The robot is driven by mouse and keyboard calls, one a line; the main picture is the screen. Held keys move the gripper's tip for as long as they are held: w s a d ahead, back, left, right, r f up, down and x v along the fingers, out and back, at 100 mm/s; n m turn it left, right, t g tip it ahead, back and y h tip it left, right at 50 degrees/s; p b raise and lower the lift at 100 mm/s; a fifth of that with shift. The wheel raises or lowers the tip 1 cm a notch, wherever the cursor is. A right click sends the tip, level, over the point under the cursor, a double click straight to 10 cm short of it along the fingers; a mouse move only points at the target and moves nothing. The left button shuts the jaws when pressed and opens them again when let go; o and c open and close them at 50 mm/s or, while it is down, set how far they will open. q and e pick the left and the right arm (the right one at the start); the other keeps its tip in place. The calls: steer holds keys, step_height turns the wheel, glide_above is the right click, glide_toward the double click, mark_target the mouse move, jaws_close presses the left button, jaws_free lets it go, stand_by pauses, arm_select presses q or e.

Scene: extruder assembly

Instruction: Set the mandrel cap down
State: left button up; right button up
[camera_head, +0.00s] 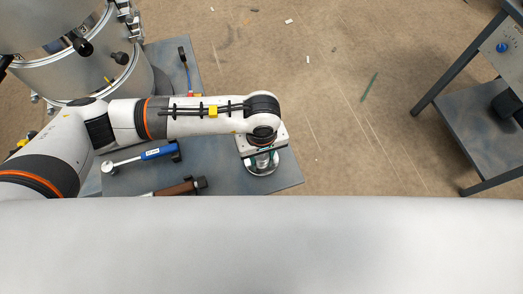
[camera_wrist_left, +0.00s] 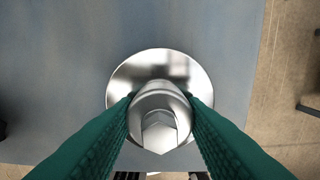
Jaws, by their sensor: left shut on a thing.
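The mandrel cap (camera_wrist_left: 180,66) is a shiny metal piece with a wide round flange and a narrower stem with a hexagonal end. My left gripper (camera_wrist_left: 160,108) is shut on its stem, with a green finger on each side. In the head view the cap (camera_head: 262,167) shows below my left gripper (camera_head: 262,151), over the right part of the blue-grey table (camera_head: 285,180). The flange is close to the table top; I cannot tell whether it touches. The wrist partly hides the cap in the head view. My right gripper is not in view.
A blue-handled tool (camera_head: 155,153) and a brown-handled tool (camera_head: 180,188) lie on the table left of the cap. A large metal cylinder (camera_head: 75,60) stands at upper left. The table's right edge is near the cap. A grey bench (camera_head: 475,125) stands far right.

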arm_select(q)
steer(key=shift+f, duration=0.2)
steer(key=o, duration=1)
steer(key=shift+r, duration=0.15)
steer(key=shift+r, duration=0.25)
step_height(320, 180, up, 12)
steer(key=shift+f, duration=0.2)
steer(key=shift+s+f, duration=0.1)
